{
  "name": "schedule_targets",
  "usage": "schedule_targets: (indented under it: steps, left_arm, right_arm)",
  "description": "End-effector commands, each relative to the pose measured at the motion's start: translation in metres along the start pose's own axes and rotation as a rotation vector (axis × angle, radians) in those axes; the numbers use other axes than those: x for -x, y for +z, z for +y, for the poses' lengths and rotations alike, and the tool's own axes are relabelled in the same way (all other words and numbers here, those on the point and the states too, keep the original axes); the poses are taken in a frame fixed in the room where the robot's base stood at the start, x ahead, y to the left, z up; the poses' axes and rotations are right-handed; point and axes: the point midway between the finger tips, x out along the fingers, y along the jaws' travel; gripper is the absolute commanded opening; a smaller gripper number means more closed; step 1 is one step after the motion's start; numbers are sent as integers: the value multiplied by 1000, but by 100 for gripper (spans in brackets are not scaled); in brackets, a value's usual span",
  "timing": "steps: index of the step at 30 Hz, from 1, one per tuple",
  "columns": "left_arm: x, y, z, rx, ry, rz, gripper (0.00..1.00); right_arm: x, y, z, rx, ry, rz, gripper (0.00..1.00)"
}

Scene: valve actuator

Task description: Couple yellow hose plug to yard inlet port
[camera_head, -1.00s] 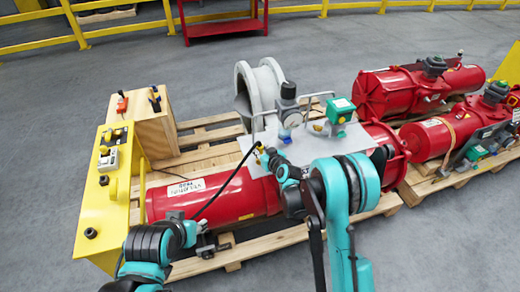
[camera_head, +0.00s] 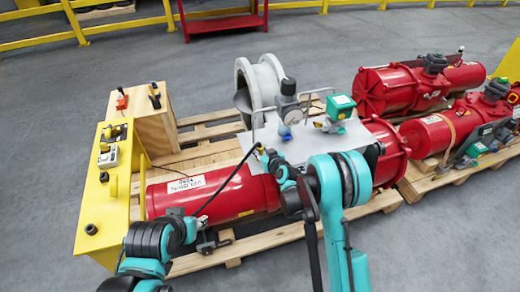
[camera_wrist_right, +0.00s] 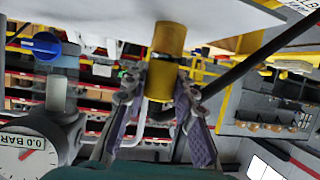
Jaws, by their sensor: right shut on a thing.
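The yellow hose plug (camera_head: 259,147) is at the left edge of the grey panel on the red actuator (camera_head: 217,195), with a black hose running down from it. In the right wrist view the yellow plug (camera_wrist_right: 167,65) stands upright between the two pads of my right gripper (camera_wrist_right: 163,100), which is shut on it. The right gripper (camera_head: 268,157) reaches it from the right in the head view. I cannot make out the yard inlet port or whether the plug touches it. My left gripper (camera_head: 206,233) is low beside the actuator's front, and its fingers are unclear.
A gauge (camera_wrist_right: 32,145) reading 0.0 BAR and a blue knob (camera_wrist_right: 46,46) are left of the plug in the right wrist view. The grey panel (camera_head: 318,148) carries a regulator (camera_head: 288,100) and a green box (camera_head: 340,107). A yellow control stand (camera_head: 95,205) is at left.

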Motion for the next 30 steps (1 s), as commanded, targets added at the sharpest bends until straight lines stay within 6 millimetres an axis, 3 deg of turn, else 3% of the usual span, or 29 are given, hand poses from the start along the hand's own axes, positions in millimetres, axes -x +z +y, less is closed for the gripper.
schedule_targets:
  steps: [5, 6, 9, 20, 23, 30]
  left_arm:
    - [0, 0, 0, 0, 0, 0, 40]
    - [0, 0, 0, 0, 0, 0, 40]
    - [0, 0, 0, 0, 0, 0, 40]
    - [0, 0, 0, 0, 0, 0, 40]
    - [0, 0, 0, 0, 0, 0, 40]
    - [0, 0, 0, 0, 0, 0, 40]
  right_arm:
    - [-2, 4, 0, 0, 0, 0, 0]
    - [-2, 4, 0, 0, 0, 0, 29]
    - [-2, 4, 0, 0, 0, 0, 50]
    - [3, 4, 0, 0, 0, 0, 50]
    - [16, 4, 1, -1, 1, 0, 50]
    - [68, 4, 0, -1, 1, -1, 50]
